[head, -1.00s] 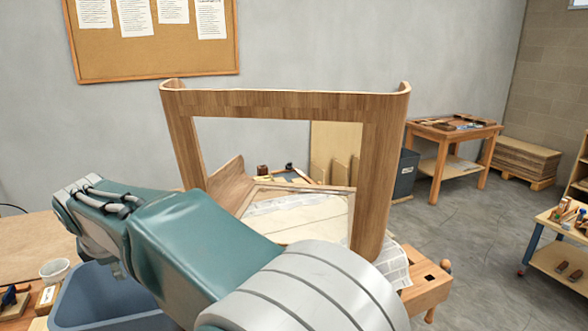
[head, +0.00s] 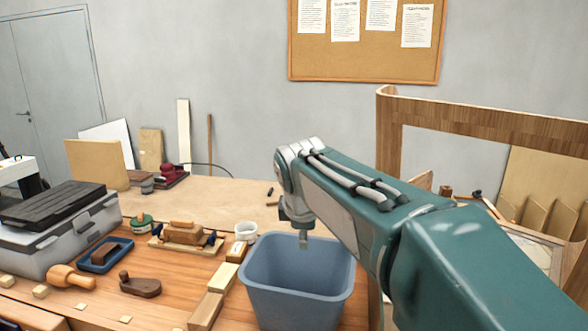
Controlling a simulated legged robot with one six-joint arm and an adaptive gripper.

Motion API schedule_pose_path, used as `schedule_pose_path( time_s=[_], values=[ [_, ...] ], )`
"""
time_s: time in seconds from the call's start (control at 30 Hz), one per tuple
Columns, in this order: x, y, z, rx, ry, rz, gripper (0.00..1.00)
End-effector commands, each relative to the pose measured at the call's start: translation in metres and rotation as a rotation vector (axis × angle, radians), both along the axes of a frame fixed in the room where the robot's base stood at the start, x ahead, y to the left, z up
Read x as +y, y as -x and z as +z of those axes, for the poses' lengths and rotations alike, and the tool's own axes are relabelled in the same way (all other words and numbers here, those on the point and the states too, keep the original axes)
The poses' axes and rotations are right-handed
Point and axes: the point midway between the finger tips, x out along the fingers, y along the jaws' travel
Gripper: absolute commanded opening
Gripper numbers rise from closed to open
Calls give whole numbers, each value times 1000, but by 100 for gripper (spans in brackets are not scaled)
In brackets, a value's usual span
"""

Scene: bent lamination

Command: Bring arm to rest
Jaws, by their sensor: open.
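My arm reaches in from the lower right in the head view, with its wrist bent down at the far end. The end of my gripper (head: 303,241) hangs over the back rim of a blue-grey bin (head: 297,290). It looks empty, and its fingers are small and mostly hidden, so their gap is hard to see. The bent wooden frame (head: 470,122) stands upright at the right, behind my arm and apart from it. Its lower part is hidden by my arm.
The workbench (head: 230,195) holds a toolbox (head: 65,225), a blue tray (head: 105,254), a wooden mallet (head: 75,277), a hand plane (head: 183,234), a white cup (head: 246,232) and loose wood blocks. The bench's back middle is mostly bare. A cork board (head: 366,65) hangs on the wall.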

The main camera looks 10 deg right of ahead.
Motion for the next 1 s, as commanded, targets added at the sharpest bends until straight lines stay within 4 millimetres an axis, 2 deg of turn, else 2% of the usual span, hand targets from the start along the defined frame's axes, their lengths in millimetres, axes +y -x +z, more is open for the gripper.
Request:
schedule_pose_path(
  time_s=[0.13, 0.37, 0.57, 0.8, 1.0],
  values=[
    [-7, 30, -2, -16, -77, -113, 49],
    [-16, 89, -17, -45, -246, -368, 49],
    [-22, 139, -39, -63, -390, -590, 49],
    [-25, 196, -72, -80, -562, -860, 49],
    [-25, 230, -100, -89, -676, -1044, 49]
  ],
)
